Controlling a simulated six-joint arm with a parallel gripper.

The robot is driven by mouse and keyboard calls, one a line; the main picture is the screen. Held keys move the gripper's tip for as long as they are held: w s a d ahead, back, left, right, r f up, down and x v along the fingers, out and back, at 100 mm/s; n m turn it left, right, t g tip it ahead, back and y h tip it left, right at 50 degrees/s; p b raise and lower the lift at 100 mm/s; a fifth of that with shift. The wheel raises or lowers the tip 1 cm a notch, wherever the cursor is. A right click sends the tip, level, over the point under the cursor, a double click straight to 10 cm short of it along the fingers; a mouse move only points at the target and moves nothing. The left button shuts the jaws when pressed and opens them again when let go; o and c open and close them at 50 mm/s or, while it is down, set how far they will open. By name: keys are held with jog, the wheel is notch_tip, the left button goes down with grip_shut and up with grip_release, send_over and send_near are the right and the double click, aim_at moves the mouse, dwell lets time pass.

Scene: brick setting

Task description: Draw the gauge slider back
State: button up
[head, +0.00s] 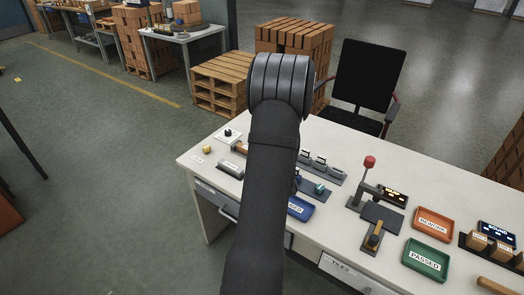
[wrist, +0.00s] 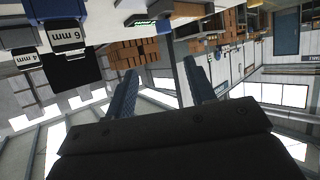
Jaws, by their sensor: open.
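A gauge-like device (head: 380,216) stands on the white desk, with a dark plate and an upright lever topped by a red knob (head: 370,162). A brass-coloured piece with a dark knob (head: 375,236) sits at its near end; I cannot tell for sure whether this is the gauge slider. My gripper (wrist: 160,66) shows in the wrist view with its two blue-grey fingers apart and nothing between them. In the head view my arm crosses the desk's left part, and the fingers are hidden.
Blocks labelled 4 mm (wrist: 30,58) and 6 mm (wrist: 66,37) show upside down in the wrist view. An orange REWORK tray (head: 433,223) and a green PASSED tray (head: 426,259) lie right of the device. A black chair (head: 367,75) stands behind the desk (head: 335,225).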

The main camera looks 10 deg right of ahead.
jog(key=x, duration=1.7)
jog(key=shift+w+a+r, duration=0.1)
jog(key=shift+a+r, duration=0.1)
jog(key=shift+a, duration=0.15)
jog(key=shift+c, duration=0.2)
